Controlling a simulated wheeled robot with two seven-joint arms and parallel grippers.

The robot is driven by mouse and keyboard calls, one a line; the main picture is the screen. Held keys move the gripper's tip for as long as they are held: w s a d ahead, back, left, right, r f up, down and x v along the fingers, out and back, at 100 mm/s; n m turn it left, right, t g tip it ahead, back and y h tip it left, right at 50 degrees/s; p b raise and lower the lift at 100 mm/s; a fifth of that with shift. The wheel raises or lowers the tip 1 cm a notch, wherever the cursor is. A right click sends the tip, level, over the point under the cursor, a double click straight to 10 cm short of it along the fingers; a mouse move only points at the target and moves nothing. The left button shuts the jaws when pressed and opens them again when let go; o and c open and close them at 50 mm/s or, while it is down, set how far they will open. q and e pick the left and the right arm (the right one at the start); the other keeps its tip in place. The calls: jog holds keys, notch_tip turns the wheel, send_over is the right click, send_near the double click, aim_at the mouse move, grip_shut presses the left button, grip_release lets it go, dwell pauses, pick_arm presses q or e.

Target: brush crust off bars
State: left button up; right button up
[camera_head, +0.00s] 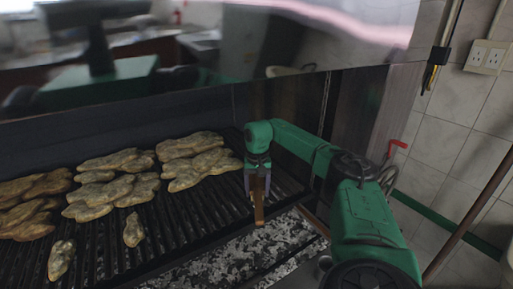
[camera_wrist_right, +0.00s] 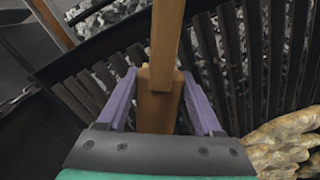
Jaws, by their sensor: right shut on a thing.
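My right gripper (camera_head: 258,186) is shut on a wooden handle (camera_head: 259,214), taken to be the brush's, above the right end of the grill. In the right wrist view, the purple fingers (camera_wrist_right: 160,88) clasp the wooden handle (camera_wrist_right: 167,40) from both sides. The brush's working end cannot be made out. The dark grill bars (camera_head: 165,232) run beneath. Lumpy tan crust lies on them in clumps at the right (camera_head: 200,160), middle (camera_head: 112,190) and left (camera_head: 28,215). Smaller pieces lie nearer (camera_head: 133,230) (camera_head: 62,258). My left gripper is not in view.
An ash-filled bed (camera_head: 275,240) lies in front of the bars at the right. A shiny hood (camera_head: 200,60) overhangs the grill, and a dark side wall (camera_head: 345,125) closes its right end. A tiled wall (camera_head: 440,140) stands at the right. The near right bars are bare.

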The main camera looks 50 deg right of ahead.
aim_at(252, 183)
jog(key=shift+w, duration=0.65)
jog(key=shift+w+a, duration=0.25)
jog(key=shift+a, duration=0.4)
jog(key=shift+w+a, duration=0.25)
jog(key=shift+a, duration=0.35)
jog(key=shift+w+a, duration=0.25)
jog(key=shift+a, duration=0.4)
jog(key=shift+w+a+f, duration=0.1)
jog(key=shift+w+a, duration=0.1)
jog(key=shift+a, duration=0.6)
jog(key=shift+w+a, duration=0.15)
jog(key=shift+a, duration=0.6)
jog(key=shift+w+a, duration=0.4)
jog(key=shift+a, duration=0.65)
jog(key=shift+w+a, duration=0.45)
jog(key=shift+a, duration=0.65)
jog(key=shift+w+a, duration=0.4)
jog(key=shift+a, duration=0.65)
jog(key=shift+w+d, duration=0.2)
jog(key=shift+w, duration=0.3)
jog(key=shift+w+d, duration=0.15)
jog(key=shift+w, duration=0.35)
jog(key=shift+s+d, duration=0.8)
jog(key=shift+d, duration=1.45)
jog(key=shift+s+d, duration=0.8)
jog(key=shift+d, duration=1.45)
jog(key=shift+s+d, duration=0.8)
jog(key=shift+d, duration=1.45)
jog(key=shift+w+r, duration=0.1)
jog(key=shift+r, duration=2.95)
